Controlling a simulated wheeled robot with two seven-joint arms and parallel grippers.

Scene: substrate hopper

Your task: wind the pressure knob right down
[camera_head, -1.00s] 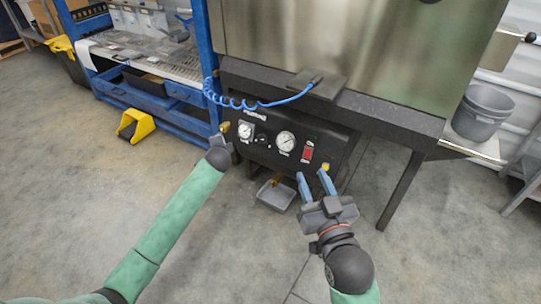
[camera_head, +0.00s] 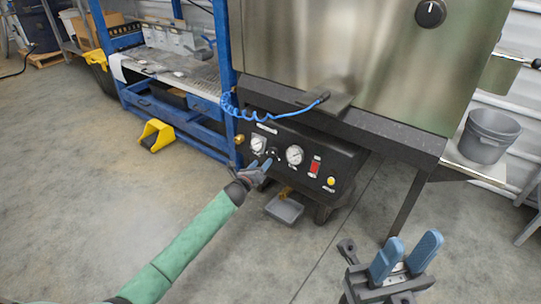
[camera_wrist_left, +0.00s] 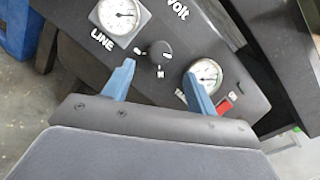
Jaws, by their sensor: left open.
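The small black knob (camera_wrist_left: 158,50) sits on the dark control panel (camera_head: 335,161) between two round white gauges. It also shows in the head view (camera_head: 272,152), partly crowded by my left gripper. My left gripper (camera_head: 262,166) is open in front of the panel, just below the knob. In the left wrist view its two blue fingertips (camera_wrist_left: 159,73) stand apart, one to the lower left and one to the lower right of the knob. I see no contact with the knob. My right gripper (camera_head: 412,246) is open and empty at lower right, away from the panel.
The LINE gauge (camera_wrist_left: 119,15) is left of the knob, another gauge (camera_wrist_left: 205,75) right of it. A red switch (camera_head: 314,166) and a yellow button (camera_head: 331,181) lie further right. A coiled blue hose (camera_head: 262,106) hangs above.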

